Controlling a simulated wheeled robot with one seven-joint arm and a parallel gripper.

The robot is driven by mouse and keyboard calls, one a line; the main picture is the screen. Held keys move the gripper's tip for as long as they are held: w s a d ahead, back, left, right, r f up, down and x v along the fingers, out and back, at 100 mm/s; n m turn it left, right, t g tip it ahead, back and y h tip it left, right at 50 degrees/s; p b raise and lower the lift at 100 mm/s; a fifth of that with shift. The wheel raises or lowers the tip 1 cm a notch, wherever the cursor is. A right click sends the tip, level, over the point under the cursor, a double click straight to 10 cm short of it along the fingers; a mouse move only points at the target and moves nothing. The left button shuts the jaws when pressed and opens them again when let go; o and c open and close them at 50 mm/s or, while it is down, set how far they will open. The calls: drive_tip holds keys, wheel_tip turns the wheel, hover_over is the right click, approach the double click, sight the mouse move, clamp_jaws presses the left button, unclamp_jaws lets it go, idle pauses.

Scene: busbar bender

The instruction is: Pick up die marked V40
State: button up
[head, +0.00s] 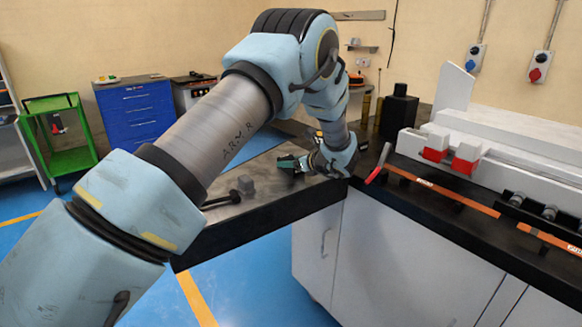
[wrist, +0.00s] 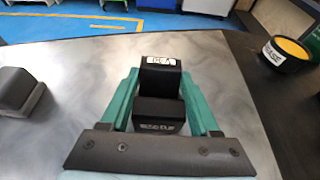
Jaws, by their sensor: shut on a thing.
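My gripper (wrist: 160,80) has two teal fingers, one on each side of a black die (wrist: 160,77) on the grey metal top. It is shut on this die, which bears a white label too small to read surely. A nearer black block part (wrist: 158,111), also with a white label, sits between the fingers; I cannot tell whether it is the same piece. In the head view my gripper (head: 291,163) is low at the bench top, and the die is hidden there.
A grey block (wrist: 19,90) lies left of the gripper on the metal bench top (wrist: 75,70). A black round item with a yellow centre (wrist: 287,54) stands at the right. In the head view, a black-handled tool (head: 222,201) lies near the bench's front edge. The white machine (head: 500,143) stands right.

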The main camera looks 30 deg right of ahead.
clamp_jaws()
idle(0.3)
drive_tip(key=shift+d+r, duration=0.1)
drive_tip(key=shift+r, duration=0.1)
